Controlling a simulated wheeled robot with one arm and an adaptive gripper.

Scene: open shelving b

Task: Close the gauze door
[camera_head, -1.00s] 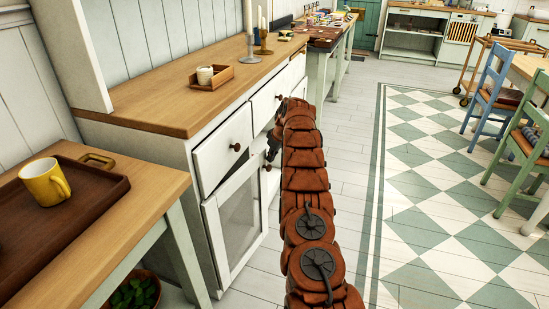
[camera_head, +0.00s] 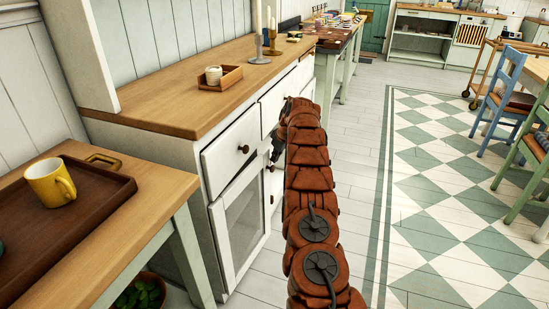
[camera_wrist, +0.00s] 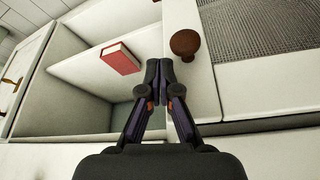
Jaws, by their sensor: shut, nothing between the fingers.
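The gauze door (camera_head: 242,222) has a white frame around a grey mesh panel. In the head view it is below the drawer (camera_head: 234,150) of the white cabinet and looks nearly in line with the front. In the wrist view its mesh (camera_wrist: 262,28) and brown round knob (camera_wrist: 185,43) are at the upper right. My gripper (camera_wrist: 158,75) is shut and empty, its tips just left of the knob near the door frame's edge. I cannot tell whether they touch it. In the head view my arm mostly hides the gripper.
In the wrist view an open compartment with a shelf (camera_wrist: 80,72) and a red book (camera_wrist: 120,58) lies left. A wooden table (camera_head: 140,238) with a dark tray (camera_head: 85,222) and yellow mug (camera_head: 47,184) stands front left. Free floor (camera_head: 355,190) lies right of my arm.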

